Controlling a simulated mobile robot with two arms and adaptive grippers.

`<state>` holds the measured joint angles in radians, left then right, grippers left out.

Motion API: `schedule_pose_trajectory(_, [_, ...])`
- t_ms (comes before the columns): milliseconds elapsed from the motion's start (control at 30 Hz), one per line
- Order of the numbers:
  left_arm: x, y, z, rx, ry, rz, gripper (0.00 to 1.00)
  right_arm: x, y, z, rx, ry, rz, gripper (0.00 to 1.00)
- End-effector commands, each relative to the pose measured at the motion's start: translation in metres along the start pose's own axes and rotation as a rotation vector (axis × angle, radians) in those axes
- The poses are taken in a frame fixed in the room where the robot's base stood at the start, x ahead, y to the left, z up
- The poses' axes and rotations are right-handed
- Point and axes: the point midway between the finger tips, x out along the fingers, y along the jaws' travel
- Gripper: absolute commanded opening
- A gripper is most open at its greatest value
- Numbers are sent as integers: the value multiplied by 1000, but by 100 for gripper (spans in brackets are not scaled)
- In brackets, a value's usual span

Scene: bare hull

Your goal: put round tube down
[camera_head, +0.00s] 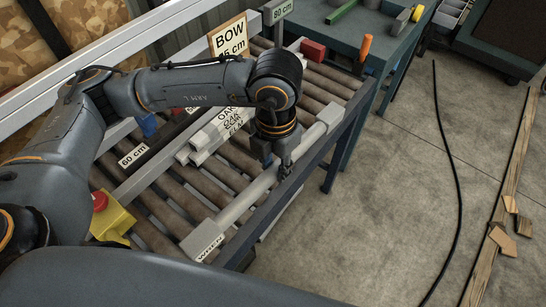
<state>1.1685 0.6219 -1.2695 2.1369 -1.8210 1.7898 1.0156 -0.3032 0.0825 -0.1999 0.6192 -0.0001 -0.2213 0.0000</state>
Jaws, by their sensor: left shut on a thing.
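A long pale grey round tube (243,206) runs diagonally along the front side of the roller conveyor (185,195). My left gripper (284,168) points down and is shut on the round tube near its middle, partly hiding it there. One end of the tube is at a grey block with a lettered label (205,243) at the lower left. The other end is at a grey block (330,116) at the upper right. I cannot tell whether the tube rests on these blocks or hangs just above them. My right gripper is not in view.
Pale labelled bars (222,128) and a dark bar tagged 60 cm (150,148) lie on the rollers behind the tube. A yellow box with a red button (110,217) is at the left. A workbench (376,38) stands beyond. Wood scraps (503,238) lie on the floor.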

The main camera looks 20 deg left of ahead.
Motion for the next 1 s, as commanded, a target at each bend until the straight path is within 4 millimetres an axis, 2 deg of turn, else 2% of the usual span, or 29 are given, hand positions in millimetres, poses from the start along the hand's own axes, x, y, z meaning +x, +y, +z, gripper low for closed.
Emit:
schedule_pose_trajectory(167, [3, 4, 5, -78, 2, 0, 0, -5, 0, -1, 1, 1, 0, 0])
schedule_pose_trajectory(367, [20, 35, 36, -84, 4, 1, 0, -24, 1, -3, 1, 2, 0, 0])
schedule_pose_trajectory(533, [39, 64, 66, -82, 3, 1, 0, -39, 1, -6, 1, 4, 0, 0])
schedule_pose_trajectory(700, [74, 81, 84, -77, 4, 1, 0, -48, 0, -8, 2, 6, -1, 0])
schedule_pose_trajectory(1000, [100, 94, 99, -76, 2, 0, 0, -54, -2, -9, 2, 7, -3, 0])
